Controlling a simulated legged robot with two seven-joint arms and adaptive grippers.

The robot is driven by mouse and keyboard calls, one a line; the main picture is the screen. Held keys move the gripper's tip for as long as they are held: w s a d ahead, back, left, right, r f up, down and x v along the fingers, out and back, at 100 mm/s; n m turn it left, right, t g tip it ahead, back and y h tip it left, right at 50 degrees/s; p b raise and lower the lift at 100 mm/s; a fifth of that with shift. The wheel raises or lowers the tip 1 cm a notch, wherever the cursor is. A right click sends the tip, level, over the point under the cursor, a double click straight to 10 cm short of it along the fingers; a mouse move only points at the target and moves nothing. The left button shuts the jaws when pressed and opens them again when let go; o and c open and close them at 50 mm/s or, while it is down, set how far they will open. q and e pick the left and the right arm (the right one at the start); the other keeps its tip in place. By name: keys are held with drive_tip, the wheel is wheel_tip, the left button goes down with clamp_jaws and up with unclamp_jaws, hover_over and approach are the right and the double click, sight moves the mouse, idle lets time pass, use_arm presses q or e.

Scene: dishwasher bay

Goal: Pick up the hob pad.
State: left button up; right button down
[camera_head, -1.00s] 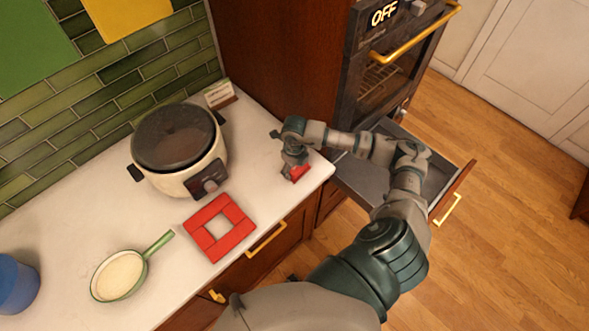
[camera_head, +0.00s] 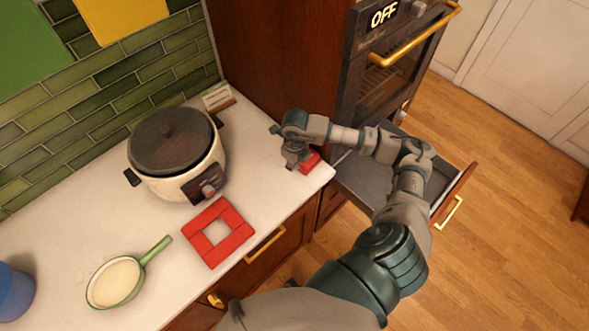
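A red square pad with a square hole (camera_head: 232,248), which looks like the hob pad, lies flat near the counter's front edge. My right gripper (camera_head: 293,162) is low over the counter's right end, to the right of this pad and apart from it. A smaller red piece (camera_head: 311,162) lies against the right side of the gripper and is partly hidden by it. I cannot tell whether the fingers hold this piece or only stand beside it. My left gripper is out of view.
A cream pot with a dark lid (camera_head: 172,140) stands behind the pad. A green-handled pan (camera_head: 115,283) and blue container (camera_head: 14,292) are at left. A small rack (camera_head: 218,97) is by the wall. An open drawer (camera_head: 455,190) is below the oven (camera_head: 372,85).

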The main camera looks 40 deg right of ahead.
drive_tip(key=s+d+r+b, duration=0.1)
drive_tip(key=s+d+b, duration=0.1)
drive_tip(key=s, duration=1.3)
drive_tip(key=shift+s+d+b, duration=0.15)
drive_tip(key=shift+s+b, duration=0.05)
drive_tip(key=shift+b, duration=0.45)
drive_tip(key=shift+c, duration=2)
unclamp_jaws()
drive_tip(key=shift+d, duration=0.4)
drive_tip(key=shift+a, duration=0.1)
